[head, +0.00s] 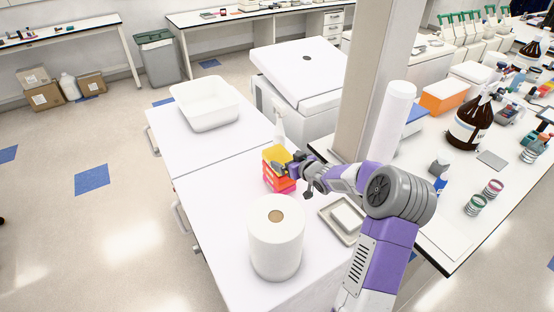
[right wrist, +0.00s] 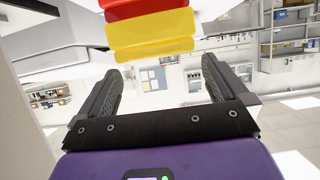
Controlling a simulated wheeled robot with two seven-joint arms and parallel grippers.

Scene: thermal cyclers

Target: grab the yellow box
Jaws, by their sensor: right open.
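The yellow box (head: 275,155) tops a small stack of orange and pink-red boxes on the white bench, behind the paper roll. My right gripper (head: 286,168) is at the right side of this stack in the head view, its fingers partly covering it. In the right wrist view, the open fingers (right wrist: 168,85) stand wide apart with nothing between them. The yellow box (right wrist: 150,30) shows there with red boxes, beyond the fingers and towards the top edge of the picture. Whether a finger touches the stack cannot be told. My left gripper is not in view.
A large white paper roll (head: 276,240) stands in front of the stack. A spray bottle (head: 280,128) is just behind it. A shallow tray (head: 343,217) lies to the right, near a pillar (head: 378,75). A white tub (head: 205,103) stands at the back left.

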